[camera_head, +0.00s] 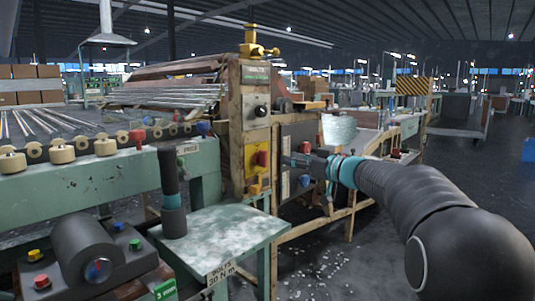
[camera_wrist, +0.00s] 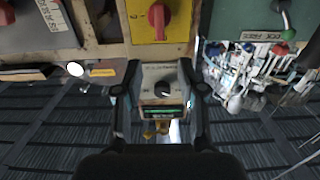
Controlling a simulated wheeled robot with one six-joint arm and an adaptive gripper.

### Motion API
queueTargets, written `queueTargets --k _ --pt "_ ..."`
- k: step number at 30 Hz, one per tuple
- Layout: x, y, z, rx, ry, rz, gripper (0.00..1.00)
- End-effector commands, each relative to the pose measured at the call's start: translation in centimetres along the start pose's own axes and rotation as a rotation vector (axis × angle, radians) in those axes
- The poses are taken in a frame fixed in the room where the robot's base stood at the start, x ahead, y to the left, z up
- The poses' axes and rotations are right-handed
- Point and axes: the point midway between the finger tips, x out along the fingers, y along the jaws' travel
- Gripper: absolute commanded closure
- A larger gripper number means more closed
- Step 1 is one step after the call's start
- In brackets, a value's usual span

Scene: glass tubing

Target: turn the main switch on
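A red rotary knob on a yellow plate (camera_head: 262,158) sits on the front of the wooden control post. In the wrist view, which looks upside down, the red knob (camera_wrist: 157,20) is at the top, beyond my fingertips. A black knob (camera_head: 261,111) sits higher on the post; it also shows in the wrist view (camera_wrist: 163,90), framed between my fingers. I cannot read which one is labelled as the main switch. My gripper (camera_wrist: 160,68) is open and empty, apart from both knobs.
Glass tubes (camera_head: 170,95) lie on the machine behind. Floor at the lower middle carries scattered shards.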

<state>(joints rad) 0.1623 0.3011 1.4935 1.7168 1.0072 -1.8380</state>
Motion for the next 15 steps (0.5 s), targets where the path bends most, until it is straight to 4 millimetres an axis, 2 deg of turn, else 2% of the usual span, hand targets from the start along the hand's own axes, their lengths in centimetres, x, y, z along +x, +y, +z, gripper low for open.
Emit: queueTargets --k 1,9,15 --pt "1.1 0.0 -0.1 0.001 -0.001 -0.002 0.60" --pt "6.2 -0.1 -0.1 0.001 -0.002 -0.003 0.60" --pt "9.0 0.0 -0.1 0.001 -0.002 -0.002 0.60"
